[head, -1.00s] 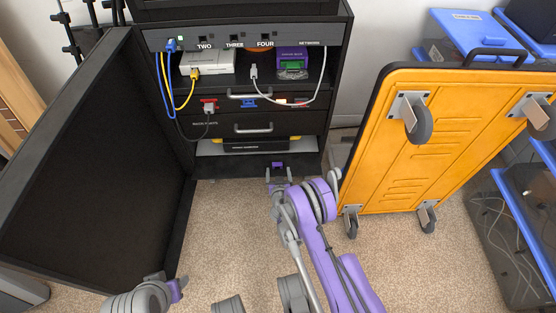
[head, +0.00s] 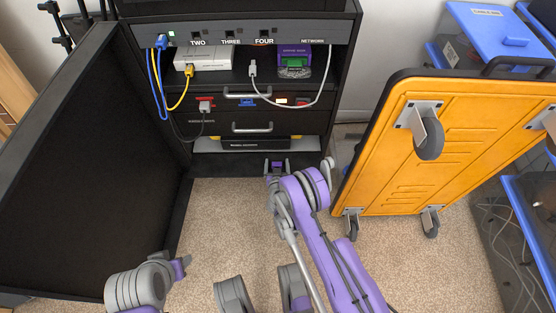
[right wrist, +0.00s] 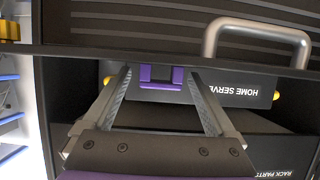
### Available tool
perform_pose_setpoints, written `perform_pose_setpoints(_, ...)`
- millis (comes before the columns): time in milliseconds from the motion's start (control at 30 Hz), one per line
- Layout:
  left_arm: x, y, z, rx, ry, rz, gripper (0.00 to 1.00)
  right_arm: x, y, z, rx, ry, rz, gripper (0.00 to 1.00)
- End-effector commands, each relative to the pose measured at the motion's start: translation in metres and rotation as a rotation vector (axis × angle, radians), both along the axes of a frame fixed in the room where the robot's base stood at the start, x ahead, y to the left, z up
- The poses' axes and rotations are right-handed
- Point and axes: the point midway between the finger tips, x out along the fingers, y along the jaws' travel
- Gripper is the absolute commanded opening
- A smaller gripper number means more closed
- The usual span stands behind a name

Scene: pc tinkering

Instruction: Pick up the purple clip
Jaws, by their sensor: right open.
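The purple clip (right wrist: 161,76) is a small U-shaped piece at the edge of a dark horizontal panel, seen in the right wrist view. In the head view a small purple patch (head: 277,167) low at the cabinet front appears to be it. My right gripper (right wrist: 160,70) is open, with one grey finger on each side of the clip. I cannot tell whether either finger touches it. In the head view the right gripper (head: 278,170) reaches the cabinet's bottom front. My left gripper (head: 183,265) is low at the left, far from the clip; its jaw opening is unclear.
The black cabinet (head: 182,120) holds drawers with handles (head: 252,127), cables and a white box (head: 203,59). Its door (head: 85,170) stands open at the left. A yellow wheeled panel (head: 440,150) leans close to my right arm. Carpet (head: 225,215) between is clear.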

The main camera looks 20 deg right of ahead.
Motion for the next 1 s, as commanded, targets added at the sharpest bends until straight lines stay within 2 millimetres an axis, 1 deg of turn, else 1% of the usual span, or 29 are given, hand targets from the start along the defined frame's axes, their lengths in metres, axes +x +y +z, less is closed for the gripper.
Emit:
perform_pose_setpoints(200,-0.0003,0.0000,-0.0001,0.000,0.000,0.000,0.50,-0.0002,0.0003,-0.0001,0.000,0.000,0.000,0.92)
perform_pose_setpoints(267,-0.0003,0.0000,-0.0001,0.000,0.000,0.000,0.50,-0.0002,0.0002,0.0000,0.000,0.000,0.000,0.81)
perform_pose_setpoints(300,-0.0003,0.0000,-0.0001,0.000,0.000,0.000,0.50,-0.0002,0.0002,0.0000,0.000,0.000,0.000,0.73)
perform_pose_setpoints(467,-0.0003,0.0000,-0.0001,0.000,0.000,0.000,0.50,-0.0001,0.0000,-0.0001,0.000,0.000,0.000,0.45)
perform_pose_setpoints(600,-0.0002,0.0000,-0.0001,0.000,0.000,0.000,0.50,-0.0001,-0.0001,0.0000,0.000,0.000,0.000,0.20)
perform_pose_setpoints(700,-0.0002,0.0000,-0.0001,0.000,0.000,0.000,0.50,-0.0001,-0.0001,0.0000,0.000,0.000,0.000,0.04)
perform_pose_setpoints(900,-0.0002,0.0000,0.0000,0.000,0.000,0.000,0.50,-0.0001,0.0000,0.0008,0.000,0.000,0.000,0.04)
perform_pose_setpoints(1000,-0.0005,0.0000,0.0014,0.000,0.001,0.000,0.50,-0.0001,0.0000,0.0079,0.000,0.000,0.000,0.04)
